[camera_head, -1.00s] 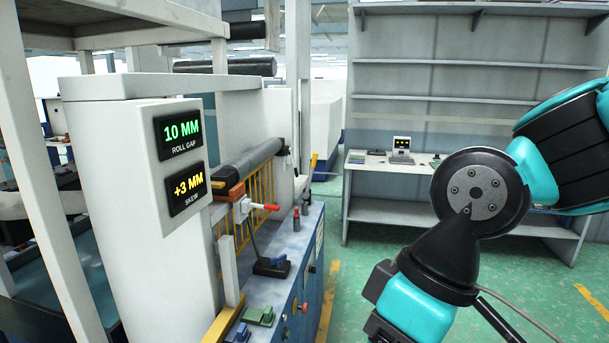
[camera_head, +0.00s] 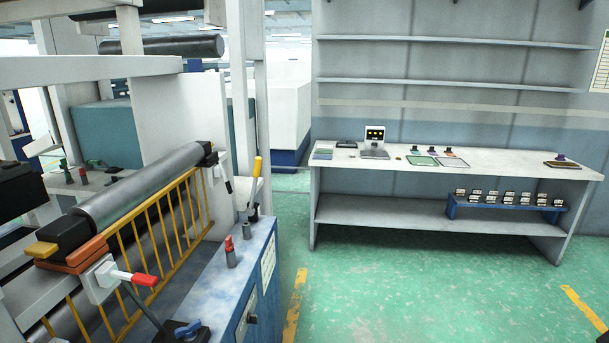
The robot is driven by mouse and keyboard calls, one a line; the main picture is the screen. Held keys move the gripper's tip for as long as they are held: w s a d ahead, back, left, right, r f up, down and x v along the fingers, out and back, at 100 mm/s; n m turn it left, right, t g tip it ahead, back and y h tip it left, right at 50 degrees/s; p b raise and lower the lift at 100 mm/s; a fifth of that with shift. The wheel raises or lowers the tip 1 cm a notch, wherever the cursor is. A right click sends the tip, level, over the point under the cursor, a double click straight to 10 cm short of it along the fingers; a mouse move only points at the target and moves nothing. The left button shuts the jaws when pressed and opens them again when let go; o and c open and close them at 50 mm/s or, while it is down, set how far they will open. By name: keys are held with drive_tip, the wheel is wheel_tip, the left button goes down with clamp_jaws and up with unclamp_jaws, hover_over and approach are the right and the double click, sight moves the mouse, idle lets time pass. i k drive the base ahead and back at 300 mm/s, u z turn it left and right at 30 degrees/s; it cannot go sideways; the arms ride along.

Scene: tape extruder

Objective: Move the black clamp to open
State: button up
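A clamp with a black handle (camera_head: 228,186) sits at the far end of the long grey roller (camera_head: 150,187), on the right side of its frame. Its handle points down and slightly right; it is small here, and I cannot tell whether it is open or shut. A similar clamp with a red handle (camera_head: 138,279) is at the roller's near end, its handle pointing right. My gripper is not in view.
A yellow-handled lever (camera_head: 256,176) and a red-topped post (camera_head: 230,250) stand on the blue cabinet (camera_head: 250,283). A yellow guard rail (camera_head: 160,245) runs below the roller. A white workbench (camera_head: 450,165) stands behind. Green floor (camera_head: 400,285) is clear at right.

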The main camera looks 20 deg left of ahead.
sight(227, 181)
drive_tip(key=z, duration=0.25)
drive_tip(key=i, duration=1.55)
drive_tip(key=u, duration=1.25)
drive_tip(key=i, duration=0.65)
drive_tip(key=u, duration=0.7)
